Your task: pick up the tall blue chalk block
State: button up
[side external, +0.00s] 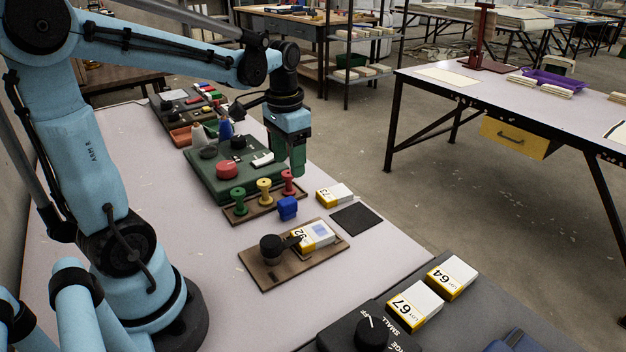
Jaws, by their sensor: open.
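A small blue block (287,208), which appears to be the chalk block, stands on the table (190,262) just right of the wooden spool rack. The exact height of the fingertips over the table is hard to tell.
The rack (236,219) also holds a green spool (238,201) and a yellow spool (264,192). Behind it lies a green board (205,185) with a red knob. White-and-yellow boxes (335,195), a black pad (356,218) and a wooden stamp board (262,278) lie nearby. The left tabletop is clear.

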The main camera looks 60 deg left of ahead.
send_over(287, 201)
jog(key=f, duration=0.7)
jog(key=shift+w+d, duration=0.15)
jog(key=shift+d, duration=0.1)
jog(key=shift+a+f, duration=0.15)
jog(key=shift+f, duration=1.2)
jog(key=shift+a+f, duration=0.15)
jog(key=shift+f, duration=1.15)
grip_shut()
jog(key=shift+r, duration=0.1)
